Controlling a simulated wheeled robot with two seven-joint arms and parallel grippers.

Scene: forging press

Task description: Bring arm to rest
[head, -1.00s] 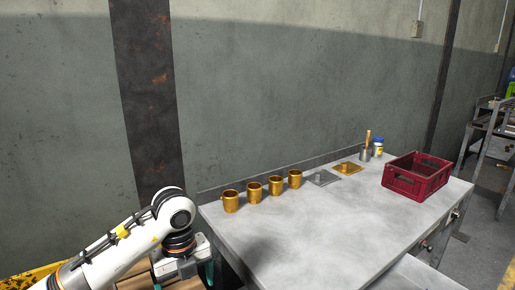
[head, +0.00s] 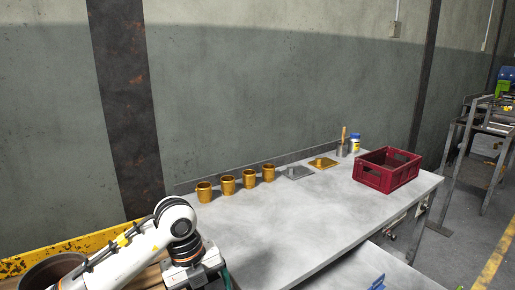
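My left arm comes in from the lower left, white with an orange band and dark rings. Its wrist bends down at the near left corner of the grey table (head: 300,225). The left gripper's fingers are not visible; only the wrist and a boxy mount show near the bottom edge. My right arm and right gripper are not in the view. Several gold cups (head: 228,185) stand upright in a row at the back left of the table. A grey plate with a knob (head: 297,173) and a gold plate with a knob (head: 323,163) lie to their right.
A red crate (head: 387,170) stands at the table's right end. A grey holder (head: 342,150) with a wooden handle and a white-and-blue bottle (head: 355,144) stand behind it. A yellow-edged container (head: 40,258) is at lower left. A metal rack (head: 490,135) stands far right. The table's front middle is clear.

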